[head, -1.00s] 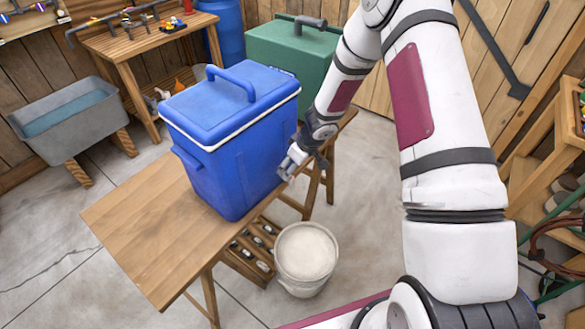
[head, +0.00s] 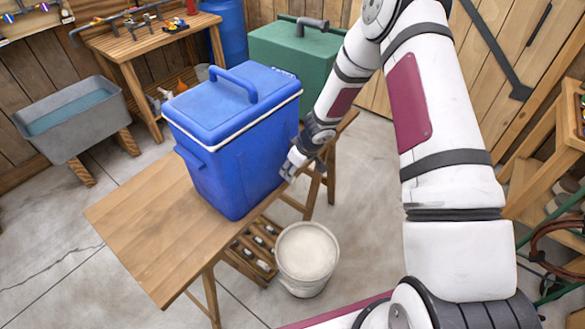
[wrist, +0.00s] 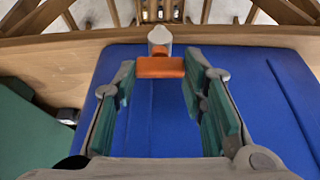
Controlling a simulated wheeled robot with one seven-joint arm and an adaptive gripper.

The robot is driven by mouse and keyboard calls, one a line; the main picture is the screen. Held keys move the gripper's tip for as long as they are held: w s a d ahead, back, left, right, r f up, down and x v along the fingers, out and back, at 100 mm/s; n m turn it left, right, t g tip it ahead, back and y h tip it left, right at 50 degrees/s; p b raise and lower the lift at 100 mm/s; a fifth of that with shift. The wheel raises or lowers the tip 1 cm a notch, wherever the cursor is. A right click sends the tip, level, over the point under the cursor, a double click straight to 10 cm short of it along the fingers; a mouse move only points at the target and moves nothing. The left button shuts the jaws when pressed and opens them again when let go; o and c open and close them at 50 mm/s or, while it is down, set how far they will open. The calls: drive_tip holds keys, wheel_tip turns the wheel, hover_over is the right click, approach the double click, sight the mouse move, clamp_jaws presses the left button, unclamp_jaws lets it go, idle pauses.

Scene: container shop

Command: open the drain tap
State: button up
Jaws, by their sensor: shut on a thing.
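The blue cooler box (head: 238,140) stands upright with its lid closed on a wooden bench. Its drain tap, with an orange handle (wrist: 160,67) and a grey knob-like end (wrist: 159,36), shows in the wrist view low on the blue wall. My gripper (wrist: 159,75) has its green-padded fingers on either side of the orange handle, shut on it. In the head view my gripper (head: 290,166) is at the cooler's right side, near the bench edge. The tap is hidden there by my gripper.
The wooden bench (head: 150,235) has bare top to the left. A pale bucket (head: 306,252) stands on the floor below its right edge. A green box (head: 295,60) is behind the cooler, a grey trough (head: 70,118) at left.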

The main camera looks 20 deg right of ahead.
drive_tip(key=shift+w+f+n+b, duration=0.1)
drive_tip(key=shift+w+n+b, duration=0.15)
drive_tip(key=shift+b, duration=0.7)
drive_tip(key=n+b, duration=0.1)
drive_tip(key=b, duration=0.2)
drive_tip(key=shift+n+y, duration=0.25)
drive_tip(key=shift+y, duration=0.05)
drive_tip(key=shift+n+g+b, duration=0.5)
drive_tip(key=shift+n+b, duration=0.3)
drive_tip(key=shift+b, duration=0.15)
drive_tip(key=shift+s+d+n+g+y, duration=0.1)
drive_tip(key=shift+n+g+y, duration=0.2)
drive_tip(key=shift+n, duration=0.7)
drive_tip(key=o, duration=1.2)
drive_tip(key=shift+c, duration=0.2)
